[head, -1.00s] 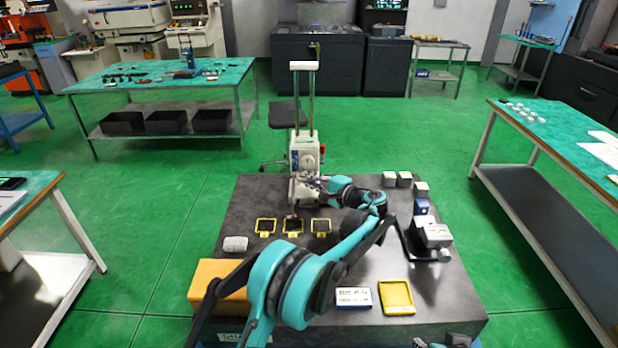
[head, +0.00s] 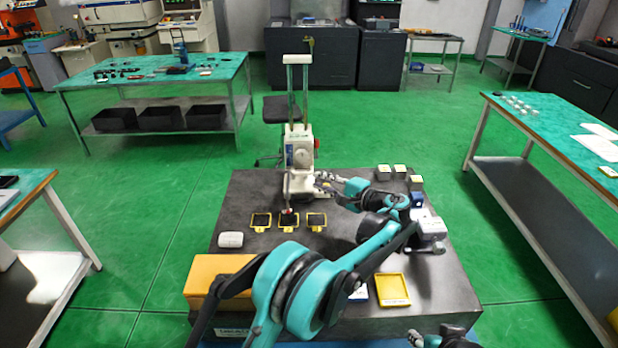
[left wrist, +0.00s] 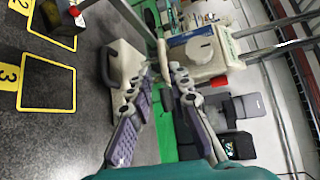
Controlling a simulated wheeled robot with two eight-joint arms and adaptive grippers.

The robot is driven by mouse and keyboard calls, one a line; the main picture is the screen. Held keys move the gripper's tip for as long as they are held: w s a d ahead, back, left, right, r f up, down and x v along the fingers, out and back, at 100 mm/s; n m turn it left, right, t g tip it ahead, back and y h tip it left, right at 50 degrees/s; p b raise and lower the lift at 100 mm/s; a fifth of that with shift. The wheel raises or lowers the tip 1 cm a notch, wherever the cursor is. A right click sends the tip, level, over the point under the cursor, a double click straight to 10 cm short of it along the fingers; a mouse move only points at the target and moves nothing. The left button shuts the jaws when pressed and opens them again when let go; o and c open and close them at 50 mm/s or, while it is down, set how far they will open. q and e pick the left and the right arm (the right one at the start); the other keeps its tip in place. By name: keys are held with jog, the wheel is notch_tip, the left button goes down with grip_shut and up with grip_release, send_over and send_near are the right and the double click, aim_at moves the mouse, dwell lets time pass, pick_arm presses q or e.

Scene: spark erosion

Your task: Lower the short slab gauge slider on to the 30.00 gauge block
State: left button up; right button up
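The white height gauge (head: 300,155) stands upright on the dark granite plate, its twin columns rising to a pale top bar. Its white body, a likely slider, shows in the left wrist view (left wrist: 200,55), with a round dial and red part. My left gripper (head: 326,181) is just right of the gauge's lower part. In the left wrist view its fingers (left wrist: 164,72) are apart, with no clear grip on anything. A red-tipped part (left wrist: 72,10) is over a yellow-framed pad; the 30.00 block cannot be made out. My right gripper (head: 437,340) is at the lower right edge, mostly cut off.
Three yellow-framed pads (head: 289,222) lie before the gauge. A white rounded object (head: 231,240) and an orange box (head: 215,278) are at left. Small blocks (head: 400,172), a grey-white device (head: 431,229) and a yellow tray (head: 392,290) are at right.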

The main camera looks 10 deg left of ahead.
pick_arm(q)
jog(key=v, duration=0.4)
jog(key=shift+r, duration=0.1)
